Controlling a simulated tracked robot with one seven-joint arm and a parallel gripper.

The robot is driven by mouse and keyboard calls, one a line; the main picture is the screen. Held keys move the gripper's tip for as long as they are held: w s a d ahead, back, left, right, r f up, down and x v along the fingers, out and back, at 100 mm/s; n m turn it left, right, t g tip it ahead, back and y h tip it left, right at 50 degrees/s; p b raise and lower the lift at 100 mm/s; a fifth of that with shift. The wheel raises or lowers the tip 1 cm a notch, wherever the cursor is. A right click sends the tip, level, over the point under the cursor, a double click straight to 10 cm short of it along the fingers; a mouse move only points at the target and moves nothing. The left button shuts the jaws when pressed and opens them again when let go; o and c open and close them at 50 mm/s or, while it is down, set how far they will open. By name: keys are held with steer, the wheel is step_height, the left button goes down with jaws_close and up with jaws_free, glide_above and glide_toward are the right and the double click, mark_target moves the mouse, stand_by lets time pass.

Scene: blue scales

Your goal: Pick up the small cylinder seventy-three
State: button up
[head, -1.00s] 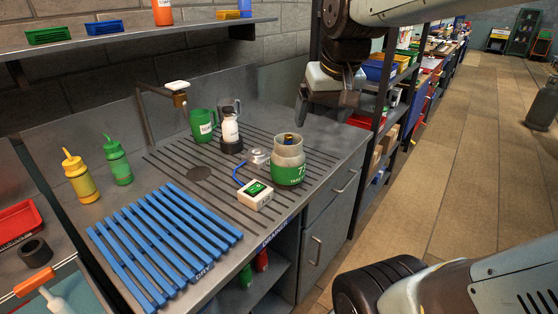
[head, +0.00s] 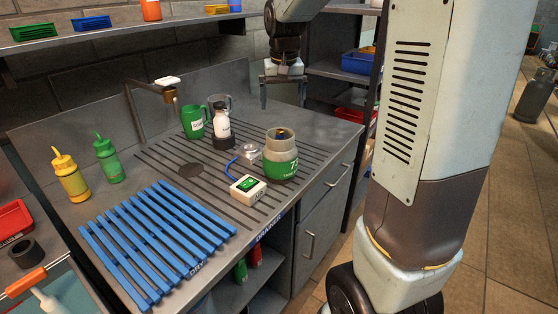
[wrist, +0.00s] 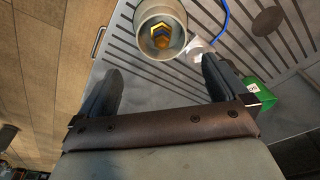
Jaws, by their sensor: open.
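The small cylinder seventy-three (head: 281,168) stands upright near the right end of the grooved drainer. It has a green band marked with a 7 and a partly readable second digit, and a pale collar. In the wrist view its round open top (wrist: 140,12) shows at the upper middle, with a brass-coloured hexagonal piece inside. My gripper (head: 284,103) is open and empty, above and behind the cylinder in the head view. In the wrist view the cylinder lies just beyond my spread fingers (wrist: 162,75), roughly centred between them and apart from them.
A small white box with a green display (head: 247,188) and a blue cable (head: 232,165) sit left of the cylinder. A white bottle (head: 221,122) and green mug (head: 192,122) stand behind. A blue slatted rack (head: 160,235) covers the front left. The counter's right back is clear.

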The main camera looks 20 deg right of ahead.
mark_target(281, 130)
steer(key=f, duration=0.5)
steer(key=w+f, duration=0.1)
steer(key=f, duration=0.1)
steer(key=shift+d+f, duration=0.1)
steer(key=shift+f, duration=0.1)
steer(key=shift+w+f, duration=0.15)
steer(key=shift+f, duration=1.2)
steer(key=shift+w+f, duration=0.15)
steer(key=shift+f, duration=1.2)
steer(key=c, duration=1.7)
